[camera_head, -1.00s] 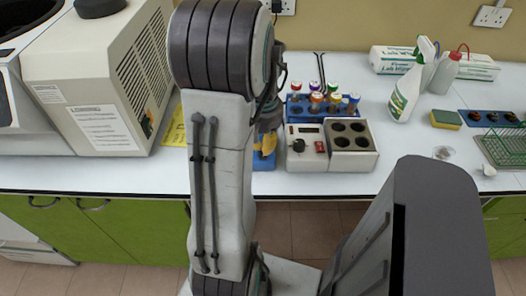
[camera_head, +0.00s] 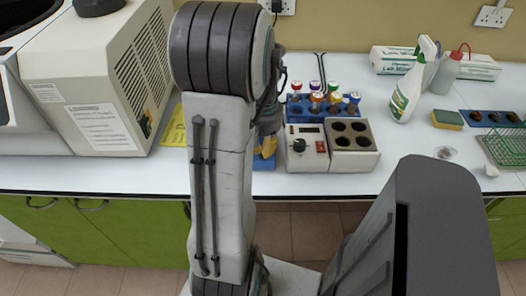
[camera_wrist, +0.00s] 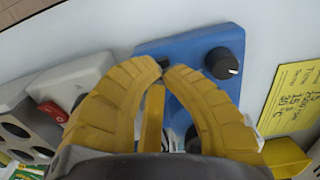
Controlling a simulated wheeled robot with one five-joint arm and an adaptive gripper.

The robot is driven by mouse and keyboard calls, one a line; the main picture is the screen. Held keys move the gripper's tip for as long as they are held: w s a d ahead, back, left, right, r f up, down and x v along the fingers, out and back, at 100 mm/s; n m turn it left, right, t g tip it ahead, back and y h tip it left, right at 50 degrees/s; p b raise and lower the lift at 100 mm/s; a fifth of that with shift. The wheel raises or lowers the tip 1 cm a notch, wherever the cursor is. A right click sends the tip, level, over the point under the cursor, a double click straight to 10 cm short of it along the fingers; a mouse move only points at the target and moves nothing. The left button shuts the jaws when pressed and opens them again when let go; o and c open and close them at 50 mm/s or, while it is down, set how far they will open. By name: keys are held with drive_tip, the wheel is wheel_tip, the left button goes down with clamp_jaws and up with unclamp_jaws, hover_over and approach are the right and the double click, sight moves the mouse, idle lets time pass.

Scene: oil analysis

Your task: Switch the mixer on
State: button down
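The blue device, which I take for the mixer, lies under my gripper in the wrist view, where its blue top (camera_wrist: 190,45) and a black knob (camera_wrist: 222,63) with a white mark show. In the head view only a blue edge (camera_head: 264,162) shows; my arm hides the rest. My gripper (camera_wrist: 164,66) has yellow fingers whose tips come together over the blue top, left of the knob. A small dark part shows at the tips; I cannot tell whether they touch it. The fingers hide the near part of the device. The yellow fingers also show in the head view (camera_head: 265,147).
A block heater (camera_head: 352,140) with a red switch stands right of the blue device. Behind it is a blue rack (camera_head: 296,112) with several capped vials. A large beige machine (camera_head: 95,75) stands left. A spray bottle (camera_head: 405,95) and sponge (camera_head: 448,119) are farther right.

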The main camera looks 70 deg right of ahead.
drive_tip(key=shift+f+b, duration=0.8)
drive_tip(key=shift+f, duration=0.15)
idle(0.5)
drive_tip(key=shift+r, duration=0.1)
drive_tip(key=shift+r+p, duration=2.95)
drive_tip(key=shift+r, duration=0.5)
drive_tip(key=w+a+r+n+t, duration=0.1)
drive_tip(key=w+a+n, duration=0.3)
drive_tip(key=a, duration=0.6)
drive_tip(key=w+a+r+n+t, duration=0.1)
drive_tip(key=w+a+r+n, duration=0.3)
drive_tip(key=a, duration=0.7)
drive_tip(key=w+a+r+n+t, duration=0.1)
drive_tip(key=w+a+r+n, duration=0.2)
drive_tip(key=a, duration=0.8)
drive_tip(key=shift+w+n+t, duration=0.4)
drive_tip(key=shift+w+n, duration=0.55)
drive_tip(key=shift+n, duration=0.65)
